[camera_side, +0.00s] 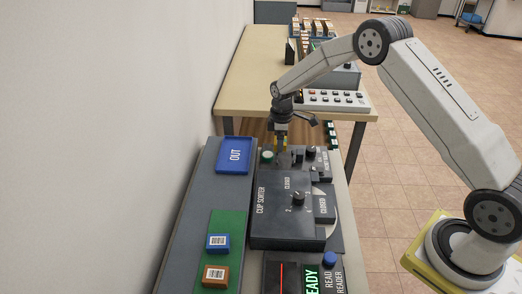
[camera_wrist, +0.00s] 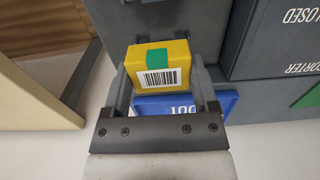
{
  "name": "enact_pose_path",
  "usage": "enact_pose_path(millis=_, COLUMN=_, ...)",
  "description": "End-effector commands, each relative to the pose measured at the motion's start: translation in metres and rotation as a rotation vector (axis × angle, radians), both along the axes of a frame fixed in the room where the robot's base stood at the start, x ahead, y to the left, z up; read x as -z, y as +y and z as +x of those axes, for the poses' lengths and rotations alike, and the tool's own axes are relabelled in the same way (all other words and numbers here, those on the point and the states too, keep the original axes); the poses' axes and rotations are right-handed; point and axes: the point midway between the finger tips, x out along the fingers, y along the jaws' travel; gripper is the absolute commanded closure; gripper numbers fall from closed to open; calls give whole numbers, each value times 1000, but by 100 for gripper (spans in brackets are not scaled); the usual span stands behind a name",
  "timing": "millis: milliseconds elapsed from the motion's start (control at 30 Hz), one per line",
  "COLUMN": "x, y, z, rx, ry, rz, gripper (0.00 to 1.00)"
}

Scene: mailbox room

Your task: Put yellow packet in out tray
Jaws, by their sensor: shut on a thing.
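My gripper (camera_wrist: 164,88) is shut on the yellow packet (camera_wrist: 159,64), which has a barcode label and a green patch, as the wrist view shows. The out tray (camera_side: 235,155) is a shallow blue tray marked OUT on the grey bench. In the wrist view the tray (camera_wrist: 226,102) lies beyond and below the packet, partly hidden by it and the gripper.
A blue packet (camera_side: 217,243) and a brown packet (camera_side: 215,275) lie on a green mat (camera_side: 236,222) at the near left. A wooden table (camera_side: 243,85) with a button panel (camera_side: 330,99) stands behind.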

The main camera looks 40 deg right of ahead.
Motion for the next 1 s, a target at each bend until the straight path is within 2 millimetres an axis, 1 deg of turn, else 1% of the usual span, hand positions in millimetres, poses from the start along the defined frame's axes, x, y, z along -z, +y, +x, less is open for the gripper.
enact_pose_path(millis=167, x=-8, y=22, z=22, rx=-4, ry=-3, rz=0, gripper=93)
enact_pose_path(millis=300, x=-17, y=45, z=41, rx=-4, ry=-3, rz=0, gripper=93)
enact_pose_path(millis=500, x=-30, y=80, z=64, rx=-3, ry=-3, rz=0, gripper=93)
enact_pose_path(millis=700, x=-41, y=107, z=76, rx=-2, ry=-1, rz=0, gripper=93)
enact_pose_path(millis=833, x=-45, y=116, z=80, rx=0, ry=-1, rz=-1, gripper=93)
enact_pose_path(millis=1000, x=-47, y=119, z=81, rx=1, ry=0, rz=0, gripper=93)
